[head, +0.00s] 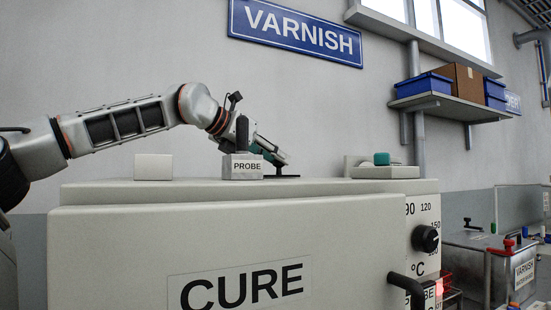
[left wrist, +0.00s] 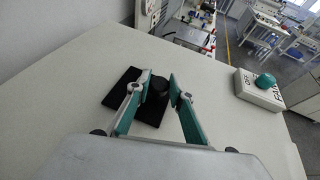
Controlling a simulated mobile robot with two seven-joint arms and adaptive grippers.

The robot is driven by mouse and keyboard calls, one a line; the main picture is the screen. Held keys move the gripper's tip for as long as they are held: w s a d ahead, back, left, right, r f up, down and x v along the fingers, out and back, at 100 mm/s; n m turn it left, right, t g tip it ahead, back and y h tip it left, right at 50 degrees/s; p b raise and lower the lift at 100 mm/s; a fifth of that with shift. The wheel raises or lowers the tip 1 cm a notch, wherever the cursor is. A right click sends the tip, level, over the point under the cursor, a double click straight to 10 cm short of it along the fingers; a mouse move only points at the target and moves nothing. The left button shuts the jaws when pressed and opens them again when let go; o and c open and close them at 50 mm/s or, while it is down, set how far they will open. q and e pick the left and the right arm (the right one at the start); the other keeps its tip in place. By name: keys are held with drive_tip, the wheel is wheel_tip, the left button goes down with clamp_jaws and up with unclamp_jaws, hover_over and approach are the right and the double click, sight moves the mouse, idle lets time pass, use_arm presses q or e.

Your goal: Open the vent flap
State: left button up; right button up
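The vent flap (left wrist: 119,90) is a flat black plate with a round black knob (left wrist: 159,84), lying on the pale top of the CURE oven (head: 200,190). In the head view only a thin dark edge of the flap (head: 287,176) shows under my gripper. My left gripper (head: 283,160) reaches down over it. In the left wrist view its teal fingers (left wrist: 159,77) stand apart, one on each side of the knob, with narrow gaps that make firm contact look absent. Part of the plate is hidden behind the fingers. My right gripper is not in view.
A grey PROBE block (head: 243,167) stands close to my left gripper, with a pale block (head: 153,167) farther left.

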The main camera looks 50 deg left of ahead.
use_arm(q)
clamp_jaws()
